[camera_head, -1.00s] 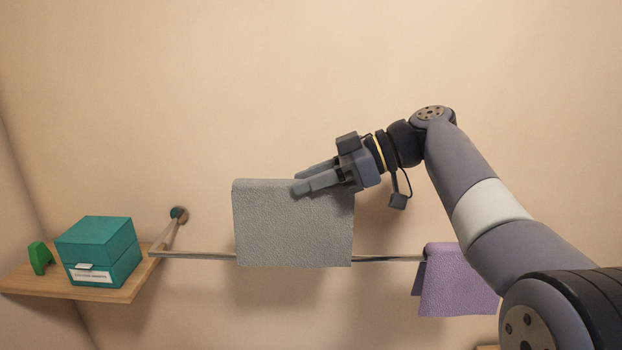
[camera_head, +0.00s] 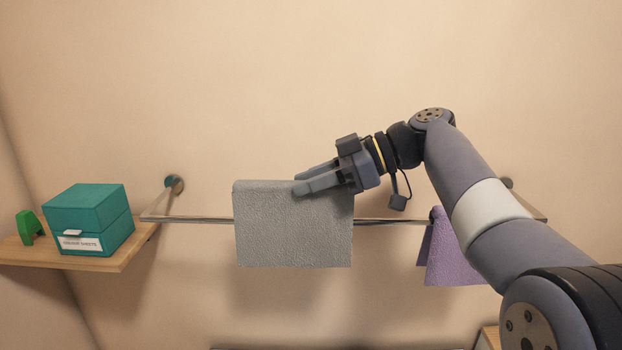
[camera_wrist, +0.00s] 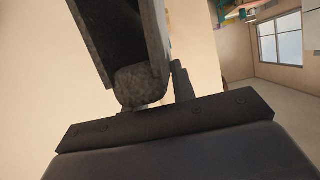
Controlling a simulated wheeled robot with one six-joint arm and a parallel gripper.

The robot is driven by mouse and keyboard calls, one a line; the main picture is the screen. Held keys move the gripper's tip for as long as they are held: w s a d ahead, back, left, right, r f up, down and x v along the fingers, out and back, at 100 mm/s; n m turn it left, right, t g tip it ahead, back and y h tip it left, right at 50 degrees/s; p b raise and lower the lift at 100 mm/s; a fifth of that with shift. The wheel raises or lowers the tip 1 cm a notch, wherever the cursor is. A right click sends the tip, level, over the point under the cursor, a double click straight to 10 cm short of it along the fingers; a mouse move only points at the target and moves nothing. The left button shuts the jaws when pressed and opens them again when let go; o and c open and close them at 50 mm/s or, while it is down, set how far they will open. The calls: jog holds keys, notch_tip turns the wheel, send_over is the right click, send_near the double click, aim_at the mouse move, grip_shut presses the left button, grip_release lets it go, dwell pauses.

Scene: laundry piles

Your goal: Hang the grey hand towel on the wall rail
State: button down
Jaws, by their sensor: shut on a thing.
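The grey hand towel (camera_head: 292,232) hangs folded from my gripper (camera_head: 300,182), which is shut on its top edge near the right corner. The wall rail (camera_head: 190,219) runs level across the head view. The towel's top fold stands above the rail line and its front panel hangs below it, covering the rail's middle. Whether a back panel hangs behind the rail is hidden. The wrist view is mostly dark gripper parts, with a grey rough patch (camera_wrist: 140,86) that I cannot surely identify.
A purple cloth (camera_head: 452,255) hangs on the rail to the right, partly behind my arm. At left, a wooden shelf (camera_head: 105,264) bears a teal box (camera_head: 88,215) with a white label and a small green object (camera_head: 30,228). Bare rail shows on both sides of the towel.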

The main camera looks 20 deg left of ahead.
aim_at(312, 202)
jog(key=shift+f+b, duration=1.55)
jog(key=shift+f, duration=0.5)
jog(key=c, duration=1.1)
grip_release()
jog(key=v, duration=1)
jog(key=shift+w+d+r, duration=0.1)
jog(key=shift+d+r, duration=0.1)
jog(key=shift+d, duration=0.15)
